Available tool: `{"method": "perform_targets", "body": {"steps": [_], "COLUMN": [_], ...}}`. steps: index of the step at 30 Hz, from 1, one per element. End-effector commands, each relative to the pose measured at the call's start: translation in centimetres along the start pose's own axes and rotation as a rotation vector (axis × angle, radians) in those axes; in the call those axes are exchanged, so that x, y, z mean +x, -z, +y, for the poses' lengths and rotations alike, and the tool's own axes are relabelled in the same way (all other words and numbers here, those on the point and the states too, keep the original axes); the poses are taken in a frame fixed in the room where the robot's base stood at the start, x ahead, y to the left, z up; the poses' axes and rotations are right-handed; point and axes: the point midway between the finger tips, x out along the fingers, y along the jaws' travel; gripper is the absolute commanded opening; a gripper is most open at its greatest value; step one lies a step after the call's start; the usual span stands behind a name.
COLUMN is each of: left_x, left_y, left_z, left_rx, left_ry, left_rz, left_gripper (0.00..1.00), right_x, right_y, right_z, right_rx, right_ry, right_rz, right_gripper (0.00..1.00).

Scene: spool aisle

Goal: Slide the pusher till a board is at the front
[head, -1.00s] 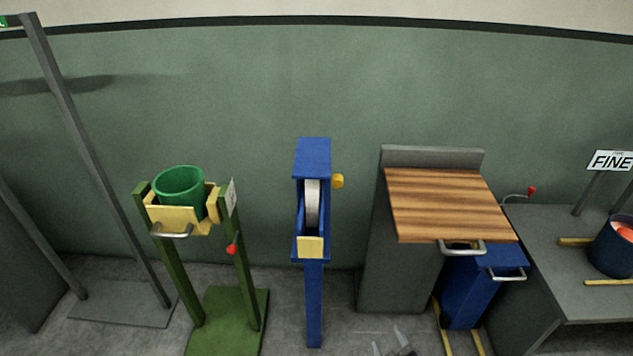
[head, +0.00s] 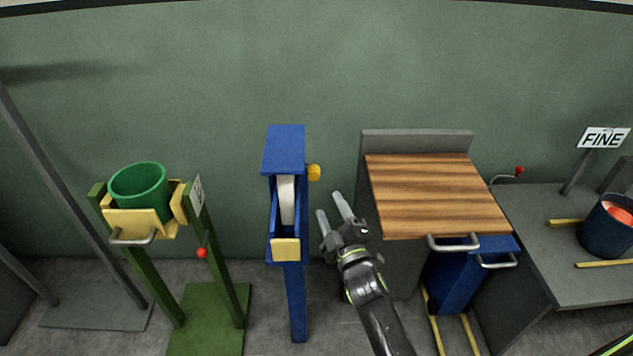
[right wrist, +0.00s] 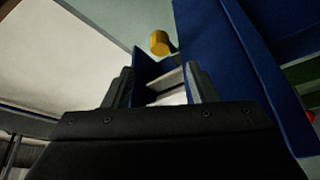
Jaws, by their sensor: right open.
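The blue dispenser (head: 284,150) stands on a post in the middle of the head view. Its slot holds a white upright piece (head: 287,200), set back from the yellow front plate (head: 286,250); I cannot tell if it is one board or several. A yellow knob (head: 314,172), apparently the pusher's, sticks out of its right side. It also shows in the right wrist view (right wrist: 159,43). My right gripper (head: 329,205) is open and empty, just right of the dispenser, below and in front of the knob, apart from it. My left gripper is out of view.
A green stand with a green bucket (head: 140,190) is on the left. A grey cabinet with a striped wooden board (head: 430,195) stands close right of my gripper. A grey bench (head: 540,225) with a dark blue tub (head: 605,232) and a "FINE" sign (head: 603,137) is further right.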

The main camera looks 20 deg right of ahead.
Motion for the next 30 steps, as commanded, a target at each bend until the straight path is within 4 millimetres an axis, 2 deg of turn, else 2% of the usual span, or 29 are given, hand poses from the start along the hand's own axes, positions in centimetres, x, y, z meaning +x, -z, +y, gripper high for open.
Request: {"method": "perform_targets", "body": {"steps": [6,15,20,30], "left_x": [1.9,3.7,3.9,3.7], "left_y": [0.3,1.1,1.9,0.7], "left_z": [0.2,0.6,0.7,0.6], "left_rx": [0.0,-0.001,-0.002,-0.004], "left_ry": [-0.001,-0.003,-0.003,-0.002], "left_rz": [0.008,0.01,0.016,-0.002], "left_gripper": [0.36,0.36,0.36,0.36], "right_x": [4.0,8.3,9.4,9.7], "right_y": [-0.1,-0.2,-0.1,0.0], "right_z": [-0.2,-0.2,-0.1,0.0], "right_rx": [-0.001,-0.001,0.0,0.001], "right_ry": [-0.002,0.0,0.0,0.001], "right_rz": [0.003,0.001,0.0,-0.001], "right_gripper": [0.52,0.52,0.52,0.52]}}
